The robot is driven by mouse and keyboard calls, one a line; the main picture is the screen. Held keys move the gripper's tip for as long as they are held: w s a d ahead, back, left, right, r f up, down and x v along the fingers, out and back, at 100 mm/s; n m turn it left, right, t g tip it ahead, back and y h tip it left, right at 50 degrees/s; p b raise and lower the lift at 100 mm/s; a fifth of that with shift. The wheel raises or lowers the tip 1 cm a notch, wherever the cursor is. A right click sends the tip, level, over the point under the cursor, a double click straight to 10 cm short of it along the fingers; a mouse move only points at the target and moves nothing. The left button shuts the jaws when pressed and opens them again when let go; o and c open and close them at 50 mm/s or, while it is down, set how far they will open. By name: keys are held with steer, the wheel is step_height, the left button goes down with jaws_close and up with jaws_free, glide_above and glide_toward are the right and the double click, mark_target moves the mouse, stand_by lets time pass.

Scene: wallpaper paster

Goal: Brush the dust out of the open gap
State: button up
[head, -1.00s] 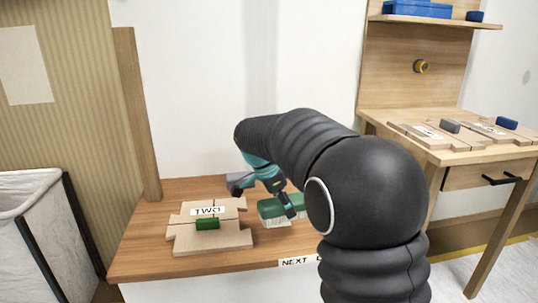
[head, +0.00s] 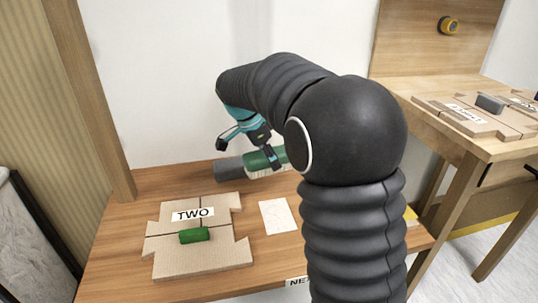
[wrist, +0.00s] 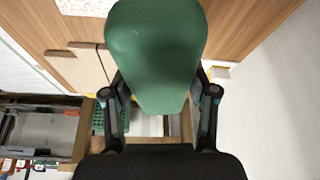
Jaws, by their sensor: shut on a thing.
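My gripper (head: 270,158) is shut on a green-backed brush (head: 256,162) with pale bristles, above the back of the table. In the wrist view the brush (wrist: 155,45) fills the upper middle between my two fingers (wrist: 161,92). A tan board (head: 205,262) marked TWO lies on the table, left of and nearer than the brush. Thin dark seams (head: 201,212) run between its pieces. A green block (head: 194,235) lies on it over a seam. I cannot make out any dust or tell which seam is the open gap.
The wooden table (head: 115,262) also bears a pale sheet (head: 278,216) right of the board. A grey rounded thing (head: 229,170) shows left of the brush, by the wall. A second table (head: 455,92) with similar boards stands at right. A post (head: 90,100) rises at left.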

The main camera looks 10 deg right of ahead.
steer(key=shift+a, duration=0.1)
steer(key=shift+a, duration=0.15)
step_height(320, 180, down, 6)
steer(key=b, duration=0.5)
steer(key=shift+f, duration=0.2)
steer(key=shift+s, duration=0.1)
